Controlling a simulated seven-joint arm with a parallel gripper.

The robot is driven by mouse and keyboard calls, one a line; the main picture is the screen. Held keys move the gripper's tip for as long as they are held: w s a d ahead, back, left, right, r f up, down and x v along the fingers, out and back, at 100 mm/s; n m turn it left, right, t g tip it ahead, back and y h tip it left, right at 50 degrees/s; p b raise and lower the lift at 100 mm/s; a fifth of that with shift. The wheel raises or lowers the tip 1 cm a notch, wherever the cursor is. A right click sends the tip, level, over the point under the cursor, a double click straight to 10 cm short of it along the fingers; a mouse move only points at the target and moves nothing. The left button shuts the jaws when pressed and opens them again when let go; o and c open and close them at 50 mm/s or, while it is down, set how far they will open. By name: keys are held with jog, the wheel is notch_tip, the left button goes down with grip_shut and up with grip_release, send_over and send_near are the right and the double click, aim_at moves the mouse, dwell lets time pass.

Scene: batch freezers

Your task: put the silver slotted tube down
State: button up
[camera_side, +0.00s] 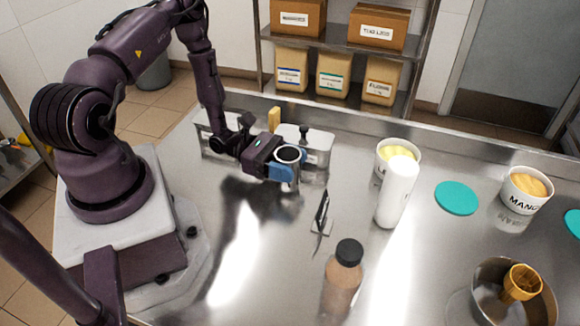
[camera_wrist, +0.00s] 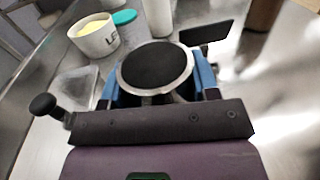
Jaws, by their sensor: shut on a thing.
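The silver slotted tube (camera_side: 289,154) is upright at my gripper, its round rim facing up. In the wrist view the tube (camera_wrist: 124,78) shows as a bright metal ring around a dark inside. My gripper (camera_side: 281,171) has blue fingers, shut on the tube from both sides; the fingers (camera_wrist: 155,88) also show in the wrist view. The gripper is low over the left part of the steel counter (camera_side: 265,225). The tube's lower end is mostly hidden, and I cannot tell whether it touches the counter. Its slots are not clear.
A dark-bladed tool (camera_side: 322,212) is to the right, with a brown bottle (camera_side: 344,275) in front. A white cylinder (camera_side: 396,195), a tub (camera_side: 382,166) and a teal lid (camera_side: 457,198) stand further right.

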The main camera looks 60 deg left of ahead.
jog(key=shift+f, duration=0.45)
jog(key=shift+f, duration=0.1)
jog(key=o, duration=1)
jog(key=shift+c, duration=0.2)
